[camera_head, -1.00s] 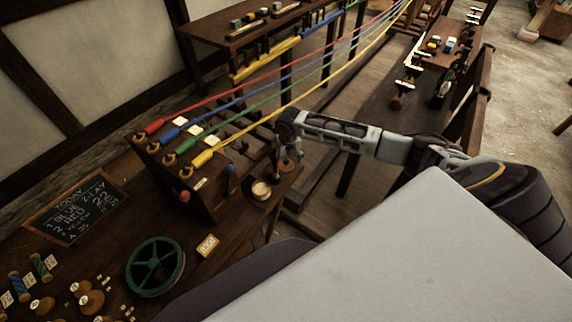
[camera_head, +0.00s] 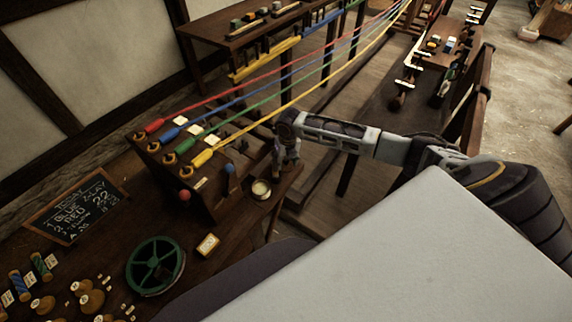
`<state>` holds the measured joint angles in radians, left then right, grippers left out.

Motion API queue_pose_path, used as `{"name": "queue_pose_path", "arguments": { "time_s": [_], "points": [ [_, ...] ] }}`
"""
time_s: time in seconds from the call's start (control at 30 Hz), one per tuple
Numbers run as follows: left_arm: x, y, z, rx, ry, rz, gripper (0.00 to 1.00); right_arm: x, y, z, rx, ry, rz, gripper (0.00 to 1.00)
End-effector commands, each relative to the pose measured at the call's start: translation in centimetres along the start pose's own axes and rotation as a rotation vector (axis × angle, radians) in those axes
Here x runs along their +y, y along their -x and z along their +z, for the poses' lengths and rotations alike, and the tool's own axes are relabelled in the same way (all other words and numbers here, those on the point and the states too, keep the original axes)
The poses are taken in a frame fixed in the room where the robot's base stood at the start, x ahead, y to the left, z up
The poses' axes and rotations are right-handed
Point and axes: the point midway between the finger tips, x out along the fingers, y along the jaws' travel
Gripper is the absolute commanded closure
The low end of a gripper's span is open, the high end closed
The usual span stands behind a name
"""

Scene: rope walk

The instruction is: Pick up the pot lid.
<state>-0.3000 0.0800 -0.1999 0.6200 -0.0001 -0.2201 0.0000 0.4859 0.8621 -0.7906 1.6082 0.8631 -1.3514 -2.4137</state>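A small round pot (camera_head: 261,189) with a dark rim and a pale yellowish inside stands at the right end of the dark bench, and no lid shows on it. My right gripper (camera_head: 287,168) points down at the bench's right edge, just beyond the pot and slightly right of it. The lid cannot be made out clearly now; the spot under the gripper, where a small brown round thing showed before, is covered by the fingers. Whether the fingers are open or shut on it is too small to tell. My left gripper is not in view.
A wooden rack (camera_head: 202,187) with coloured ropes, a red knob (camera_head: 184,195) and a blue knob (camera_head: 230,168) stands left of the gripper. The bench ends just right of the gripper.

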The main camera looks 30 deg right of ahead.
Motion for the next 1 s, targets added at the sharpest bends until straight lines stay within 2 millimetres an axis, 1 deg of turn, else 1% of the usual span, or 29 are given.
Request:
{"name": "queue_pose_path", "arguments": {
  "time_s": [0.03,0.07,0.27,0.73,0.87,1.0],
  "points": [
    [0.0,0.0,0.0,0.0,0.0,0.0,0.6,0.0,-0.1,-0.1,0.002,0.0,-0.001,0.7],
    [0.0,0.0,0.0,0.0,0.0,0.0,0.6,0.0,-0.1,-0.1,0.002,0.0,-0.001,0.73],
    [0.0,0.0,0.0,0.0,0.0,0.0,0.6,0.0,-0.3,-0.2,0.005,0.001,-0.002,0.97],
    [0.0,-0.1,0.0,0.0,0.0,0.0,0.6,-0.1,-0.4,-0.5,0.011,0.001,-0.004,0.98],
    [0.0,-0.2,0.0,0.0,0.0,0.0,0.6,-0.1,0.1,-0.4,0.011,0.002,-0.004,0.98],
    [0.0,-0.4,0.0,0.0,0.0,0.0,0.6,-0.1,1.4,-0.1,0.006,0.002,-0.003,0.98]
  ]
}}
